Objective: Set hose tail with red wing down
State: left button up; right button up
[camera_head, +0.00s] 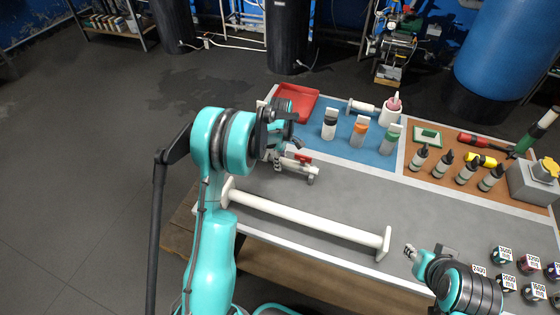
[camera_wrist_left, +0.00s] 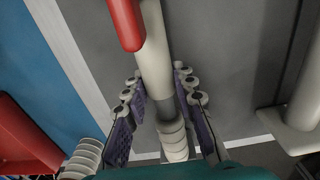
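The white hose tail with the red wing (camera_head: 301,158) is by the left part of the bench, partly hidden by my left arm in the head view. In the left wrist view its white body (camera_wrist_left: 153,55) runs between my fingers, with the red wing (camera_wrist_left: 126,22) at the top and a ribbed end (camera_wrist_left: 173,141) near my palm. My left gripper (camera_wrist_left: 159,72) is open around the body, one finger on each side; grey shows between the pads and the body, and fingertip contact is unclear. My right gripper (camera_head: 409,250) is by the front edge; its opening is too small to judge.
A long white flanged pipe (camera_head: 305,218) lies along the front of the bench. A red tray (camera_head: 306,104) is behind my left gripper. Bottles (camera_head: 359,131) stand on the blue mat. Another ribbed white part (camera_wrist_left: 84,158) lies beside the tray. Grey bench (camera_head: 345,190) is bare right of the hose tail.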

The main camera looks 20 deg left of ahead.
pick_arm(q)
jog(key=o, duration=0.3)
jog(key=shift+o, duration=0.2)
jog(key=shift+r, duration=0.15)
